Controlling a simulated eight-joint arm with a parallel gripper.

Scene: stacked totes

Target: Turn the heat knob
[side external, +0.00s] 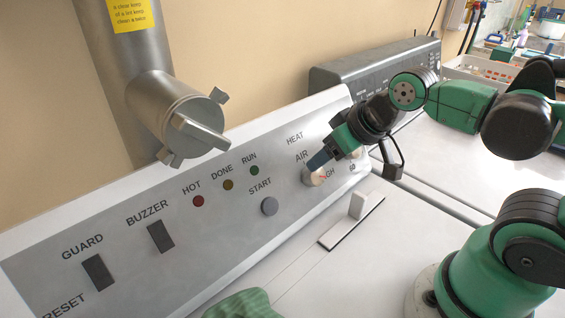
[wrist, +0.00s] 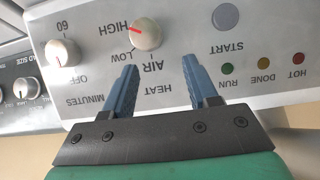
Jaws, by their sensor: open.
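The heat knob (wrist: 148,37) is a round cream dial with a red mark, on the sloping grey control panel. In the upside-down wrist view its mark points toward HIGH, with LOW and AIR also printed around it. It also shows in the side view (side external: 314,177), partly hidden by my gripper (side external: 318,161). My gripper (wrist: 160,68) is open, with blue fingers spread and nothing between them. In the wrist view the knob lies just beyond the fingertips, nearer the left finger. I cannot tell whether a finger touches it.
The minutes knob (wrist: 63,53) is beside it, and the grey START button (side external: 269,206) is on its other side. Three lamps and two black switches follow along the panel. A white block on a strip (side external: 357,207) lies on the counter below. A dark machine (side external: 335,78) stands behind.

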